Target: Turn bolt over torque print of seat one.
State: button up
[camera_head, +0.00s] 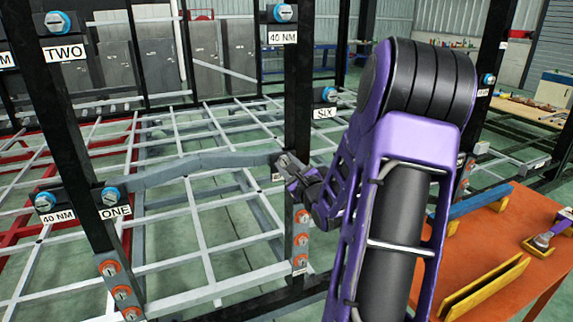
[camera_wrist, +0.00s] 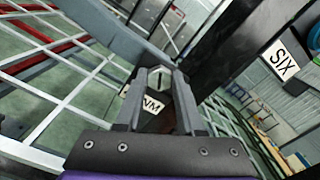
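In the head view the ONE print (camera_head: 115,212) sits on the front left black post under a blue bolt (camera_head: 109,197). A 40 NM print (camera_head: 57,217) lies left of it under another blue bolt (camera_head: 45,202). My gripper (camera_head: 284,164) is far to their right, at the middle black post. In the wrist view my fingers (camera_wrist: 165,80) stand apart on either side of a grey slotted bolt head (camera_wrist: 158,82), above a partly hidden print ending in NM (camera_wrist: 150,106). I cannot tell whether they press on it. No seat number shows on that print.
A grey bar (camera_head: 190,166) runs between the two posts at gripper height. The SIX print (camera_head: 323,113) and its blue bolt (camera_head: 329,94) are right of the middle post (camera_head: 298,100). An orange table (camera_head: 492,262) with tools stands at the right.

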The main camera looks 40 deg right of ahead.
grip_shut()
jog(key=shift+n, duration=0.3)
